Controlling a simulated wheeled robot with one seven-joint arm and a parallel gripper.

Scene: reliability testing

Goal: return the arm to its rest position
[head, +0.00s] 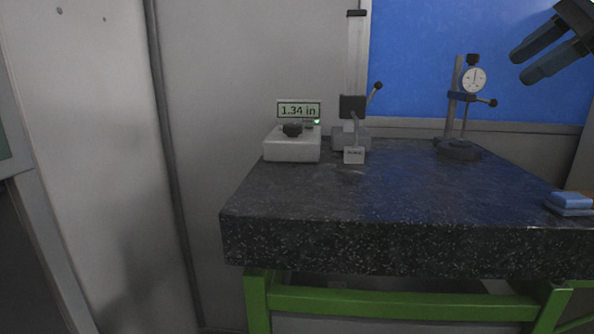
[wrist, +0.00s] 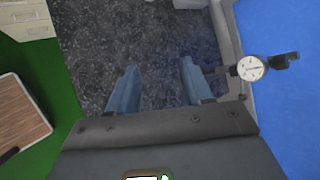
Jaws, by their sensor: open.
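My gripper (head: 519,66) shows at the top right of the head view, raised above the granite table and in front of the blue wall panel. Its two blue-grey fingers are apart with nothing between them. In the wrist view my gripper (wrist: 157,85) points over the dark speckled table top, with a clear gap between the fingers. Most of my arm is outside the head view.
A granite table (head: 400,190) stands on a green frame (head: 400,303). On it are a display gauge (head: 292,145), a height gauge (head: 353,108), a dial indicator stand (head: 460,148) and blue blocks (head: 570,200). The table's middle is clear. A wooden-topped piece (wrist: 18,115) shows in the wrist view.

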